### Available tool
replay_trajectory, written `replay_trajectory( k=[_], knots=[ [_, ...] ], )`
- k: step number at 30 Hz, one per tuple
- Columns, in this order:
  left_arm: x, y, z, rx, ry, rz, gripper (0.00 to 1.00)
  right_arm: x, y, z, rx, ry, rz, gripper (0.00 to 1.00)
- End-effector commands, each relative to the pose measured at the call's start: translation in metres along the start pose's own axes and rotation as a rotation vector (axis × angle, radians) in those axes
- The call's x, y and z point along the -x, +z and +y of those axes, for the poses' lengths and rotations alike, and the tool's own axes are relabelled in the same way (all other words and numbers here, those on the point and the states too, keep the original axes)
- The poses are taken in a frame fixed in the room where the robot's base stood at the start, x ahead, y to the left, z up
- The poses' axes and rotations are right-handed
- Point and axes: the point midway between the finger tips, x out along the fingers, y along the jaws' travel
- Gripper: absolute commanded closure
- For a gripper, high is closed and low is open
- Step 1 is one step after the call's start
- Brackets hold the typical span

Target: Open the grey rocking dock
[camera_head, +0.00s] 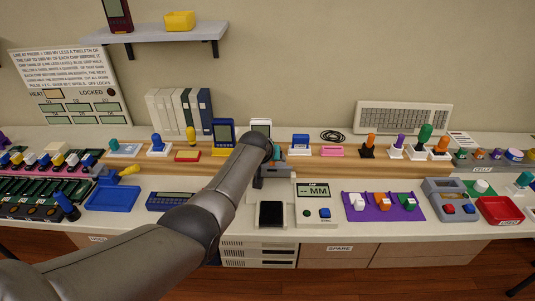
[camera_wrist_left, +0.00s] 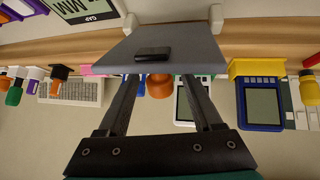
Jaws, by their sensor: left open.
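My left gripper (camera_wrist_left: 173,22) is open in the left wrist view, its two fingers apart. In the head view my left arm reaches over the counter, and the gripper (camera_head: 270,178) is low behind a black-screened pad; the arm hides much of this spot. My right gripper is not in view.
The black-screened pad (camera_head: 271,213) is in front, with a meter (camera_head: 313,192) to its right. Blue (camera_head: 223,130) and white handhelds stand behind on the wooden strip. A blue tray (camera_head: 112,200) is left; a purple mat (camera_head: 372,212) and grey box (camera_head: 437,188) are right.

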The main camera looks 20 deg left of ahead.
Motion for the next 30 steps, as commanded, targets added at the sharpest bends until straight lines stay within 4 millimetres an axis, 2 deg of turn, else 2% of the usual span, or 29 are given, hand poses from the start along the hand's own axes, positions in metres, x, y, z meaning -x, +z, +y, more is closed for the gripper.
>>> replay_trajectory(
  k=[9, 30],
  knots=[
    [0.029, -0.002, 0.0, 0.0, -0.001, 0.001, 0.33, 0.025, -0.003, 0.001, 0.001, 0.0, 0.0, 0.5],
    [0.109, -0.002, 0.0, -0.001, -0.001, 0.004, 0.33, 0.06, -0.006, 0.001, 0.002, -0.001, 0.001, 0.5]
  ],
)
